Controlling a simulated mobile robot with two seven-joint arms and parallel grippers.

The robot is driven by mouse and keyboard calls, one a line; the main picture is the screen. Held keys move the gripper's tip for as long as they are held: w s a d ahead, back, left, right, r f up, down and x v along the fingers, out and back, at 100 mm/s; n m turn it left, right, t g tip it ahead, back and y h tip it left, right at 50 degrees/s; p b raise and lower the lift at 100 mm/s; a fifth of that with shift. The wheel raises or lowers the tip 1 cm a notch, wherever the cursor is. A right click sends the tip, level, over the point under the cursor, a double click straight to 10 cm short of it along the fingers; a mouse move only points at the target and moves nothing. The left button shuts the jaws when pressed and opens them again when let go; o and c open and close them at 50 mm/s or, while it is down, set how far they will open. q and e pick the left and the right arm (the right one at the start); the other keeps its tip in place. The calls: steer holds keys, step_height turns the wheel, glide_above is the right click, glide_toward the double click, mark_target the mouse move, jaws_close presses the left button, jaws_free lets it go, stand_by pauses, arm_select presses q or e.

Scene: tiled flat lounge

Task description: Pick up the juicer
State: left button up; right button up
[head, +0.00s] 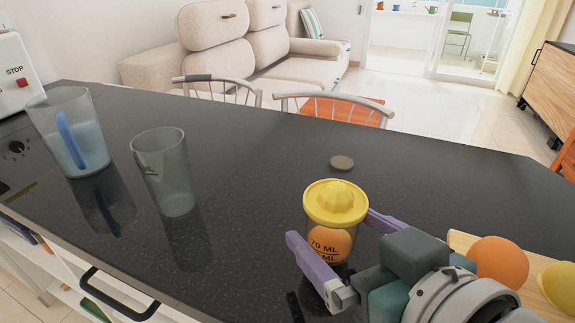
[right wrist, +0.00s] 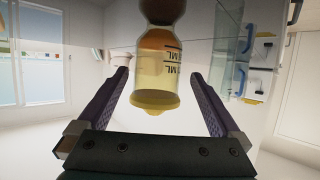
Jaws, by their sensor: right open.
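The juicer (head: 336,203) stands upright on the dark countertop. It has a yellow ridged top and a clear body with ML marks; an orange round shape shows in or through the body. My right gripper (head: 331,226) is open, with its purple fingers on either side of the juicer. In the right wrist view the juicer (right wrist: 157,84) appears upside down between the two open fingers (right wrist: 158,75), with a gap visible on each side. My left gripper is in neither view.
A clear pitcher with a blue handle (head: 70,138) and a grey glass jug (head: 165,172) stand at left. A small round disc (head: 342,162) lies behind the juicer. An orange (head: 498,262) and a lemon (head: 560,287) lie on a wooden board at right. The middle counter (head: 255,150) is clear.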

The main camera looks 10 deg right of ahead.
steer(key=shift+w+r+b+x, duration=0.1)
steer(key=shift+r+b+x, duration=0.05)
steer(key=shift+x, duration=0.75)
steer(key=shift+w+r+b+x, duration=0.1)
steer(key=shift+r+b+x, duration=0.05)
steer(key=shift+x, duration=0.8)
steer(key=shift+r+b+x, duration=0.15)
steer(key=shift+x, duration=0.75)
steer(key=shift+d, duration=0.15)
steer(key=c, duration=1.4)
steer(key=shift+r, duration=0.1)
